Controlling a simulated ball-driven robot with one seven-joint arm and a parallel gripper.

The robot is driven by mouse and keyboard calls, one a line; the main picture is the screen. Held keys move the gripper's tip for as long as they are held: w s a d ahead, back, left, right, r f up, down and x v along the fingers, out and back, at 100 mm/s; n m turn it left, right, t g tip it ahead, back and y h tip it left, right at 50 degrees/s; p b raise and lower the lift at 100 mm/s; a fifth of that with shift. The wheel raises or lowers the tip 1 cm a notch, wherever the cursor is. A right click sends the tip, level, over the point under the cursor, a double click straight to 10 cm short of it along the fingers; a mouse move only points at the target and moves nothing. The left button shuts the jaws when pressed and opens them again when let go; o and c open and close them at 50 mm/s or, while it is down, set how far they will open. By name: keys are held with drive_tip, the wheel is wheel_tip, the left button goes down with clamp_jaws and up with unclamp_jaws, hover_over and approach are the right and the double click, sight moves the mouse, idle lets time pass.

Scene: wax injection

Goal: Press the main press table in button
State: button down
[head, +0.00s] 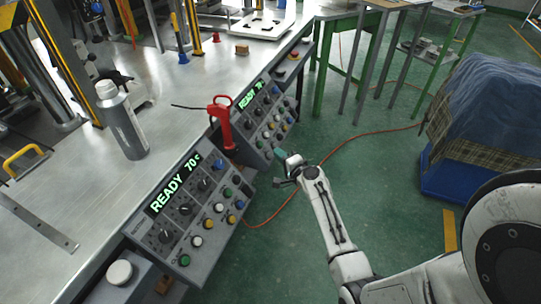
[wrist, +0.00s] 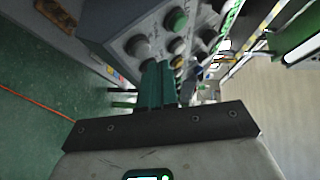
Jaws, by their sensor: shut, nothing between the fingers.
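The far control panel (head: 268,118) has a lit "READY 70" display and several knobs and coloured buttons. My gripper (head: 281,153) is just off this panel's lower front edge. In the wrist view its two teal fingers (wrist: 158,84) are together and empty, with their tips in front of a panel face. I cannot tell whether the tips touch anything. The labels are too small to read, so I cannot tell which is the table in button.
A nearer control panel (head: 188,208) reads "READY 70c". A red-handled tool (head: 223,125) stands between the panels. A grey bottle (head: 122,120) stands on the metal table (head: 75,190). An orange hose (head: 345,142) crosses the green floor. A covered blue stack (head: 485,110) stands right.

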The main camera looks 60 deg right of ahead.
drive_tip(key=shift+w+f+b, duration=0.25)
drive_tip(key=shift+w+b, duration=0.1)
